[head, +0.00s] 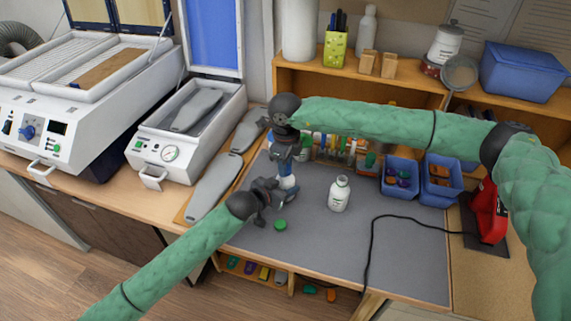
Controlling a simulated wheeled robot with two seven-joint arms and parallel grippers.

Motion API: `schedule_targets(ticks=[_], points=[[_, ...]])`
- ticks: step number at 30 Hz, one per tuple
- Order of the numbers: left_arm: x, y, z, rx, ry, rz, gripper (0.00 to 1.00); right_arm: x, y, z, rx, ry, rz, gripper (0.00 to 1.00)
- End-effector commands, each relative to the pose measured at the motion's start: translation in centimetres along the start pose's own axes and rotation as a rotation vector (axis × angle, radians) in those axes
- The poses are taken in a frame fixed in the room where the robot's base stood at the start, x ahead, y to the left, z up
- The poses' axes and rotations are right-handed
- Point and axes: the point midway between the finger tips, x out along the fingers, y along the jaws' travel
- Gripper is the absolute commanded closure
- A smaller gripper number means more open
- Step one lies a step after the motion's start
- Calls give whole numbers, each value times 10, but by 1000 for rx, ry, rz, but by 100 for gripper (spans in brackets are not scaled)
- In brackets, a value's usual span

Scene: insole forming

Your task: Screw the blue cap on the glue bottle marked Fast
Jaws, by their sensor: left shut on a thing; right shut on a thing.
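My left gripper (283,196) is shut on a white bottle (287,183) standing at the left part of the grey mat. My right gripper (285,155) comes down from above and is shut on a blue cap (286,168) at the top of that bottle. Whether the cap is seated or only touching cannot be told. A second white bottle (339,194) stands upright on the mat to the right. A green cap (281,224) lies on the mat in front of my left gripper. The labels are too small to read, so I cannot tell which bottle is marked Fast.
Blue bins (400,178) with small parts stand at the mat's back right. A black cable (373,245) crosses the mat to a red device (488,212). Grey insole shapes (213,187) lie on a board at left. The mat's front right is mostly clear.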

Motion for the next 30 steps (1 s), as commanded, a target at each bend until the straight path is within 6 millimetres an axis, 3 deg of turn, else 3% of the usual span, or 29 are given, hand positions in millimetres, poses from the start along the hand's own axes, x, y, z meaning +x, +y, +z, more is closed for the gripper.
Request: schedule_targets(ticks=[4, 5, 8, 20, 30], points=[[0, -5, 1, 0, -3, -7, 100, 2, 2, -1, -14, 4, 4, 97], [0, -5, 1, 0, -3, -7, 100, 2, 2, -1, -14, 4, 4, 64], [0, -4, 1, 1, -2, -6, 100, 2, 2, -1, -14, 3, 3, 44], [0, -1, 1, 0, -2, -1, 100, -7, 1, 0, -15, 0, 0, 44], [0, 0, 1, 0, -2, -1, 100, -65, 0, 1, -15, 0, 0, 44]])
